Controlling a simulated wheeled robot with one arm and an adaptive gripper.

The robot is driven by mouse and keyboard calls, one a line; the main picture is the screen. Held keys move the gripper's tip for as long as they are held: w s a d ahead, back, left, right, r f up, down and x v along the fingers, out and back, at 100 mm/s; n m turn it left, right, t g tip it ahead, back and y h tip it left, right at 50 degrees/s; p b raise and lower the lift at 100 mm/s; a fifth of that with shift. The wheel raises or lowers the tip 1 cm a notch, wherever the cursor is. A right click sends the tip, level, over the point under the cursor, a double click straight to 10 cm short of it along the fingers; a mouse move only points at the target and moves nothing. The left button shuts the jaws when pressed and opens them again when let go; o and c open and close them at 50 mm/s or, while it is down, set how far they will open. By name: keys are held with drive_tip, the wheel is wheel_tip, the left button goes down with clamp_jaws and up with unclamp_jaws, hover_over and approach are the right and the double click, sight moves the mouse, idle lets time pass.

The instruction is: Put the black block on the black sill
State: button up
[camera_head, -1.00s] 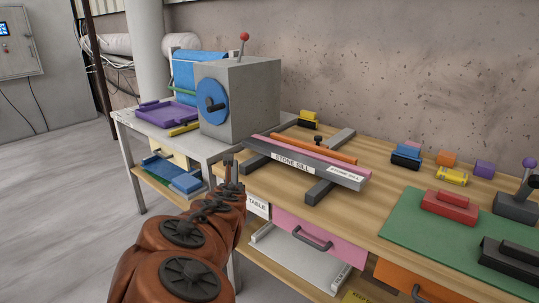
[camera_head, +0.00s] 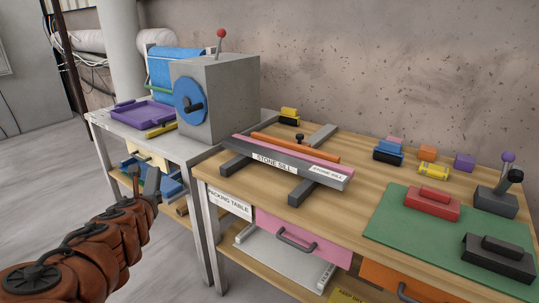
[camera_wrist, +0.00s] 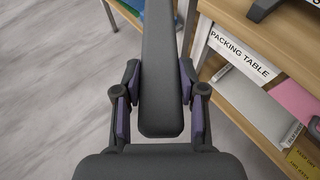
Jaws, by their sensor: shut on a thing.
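My gripper (camera_wrist: 160,92) is shut on a long, dark block (camera_wrist: 161,50), the black block as far as I can tell. In the wrist view it runs between the purple finger pads and out past the top edge. In the head view, my gripper (camera_head: 146,182) is at the left, in front of the tables and over the floor, with a dark upright end showing. The dark sill (camera_head: 318,176), labelled "STONE SILL", lies across two dark supports on the wooden table, to the right of and apart from my gripper. A pink strip and an orange bar lie along it.
A grey box (camera_head: 215,100) with a blue wheel stands on the left table. A green mat (camera_head: 410,225) holds a red block (camera_head: 432,204) and a black handled block (camera_head: 500,258). Small coloured blocks stand behind. The packing table (camera_head: 230,203) edge lies between gripper and sill.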

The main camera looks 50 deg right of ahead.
drive_tip(key=s+d+r+m+g+h+p, duration=0.1)
drive_tip(key=s+d+r+m+g+h, duration=0.15)
drive_tip(key=s+d, duration=0.65)
drive_tip(key=s+d+r+m+g+h+p, duration=0.15)
drive_tip(key=s+d+m+g, duration=0.35)
drive_tip(key=d, duration=0.5)
drive_tip(key=s+d+r+m+g+h+p, duration=0.1)
drive_tip(key=s+d+r+m+g+h, duration=0.15)
drive_tip(key=s+d, duration=0.7)
drive_tip(key=p, duration=0.2)
hover_over(278, 160)
drive_tip(key=s+a, duration=0.2)
drive_tip(key=a, duration=0.2)
drive_tip(key=f, duration=0.1)
drive_tip(key=shift+w+d+f+y, duration=0.1)
drive_tip(key=shift+f+y, duration=0.15)
drive_tip(key=shift+f, duration=0.7)
drive_tip(key=shift+w+d+f+y, duration=0.1)
drive_tip(key=shift+f+y, duration=0.1)
drive_tip(key=shift+f, duration=0.7)
drive_tip(key=shift+f, duration=0.3)
drive_tip(key=o, duration=0.9)
drive_tip(key=shift+o, duration=0.2)
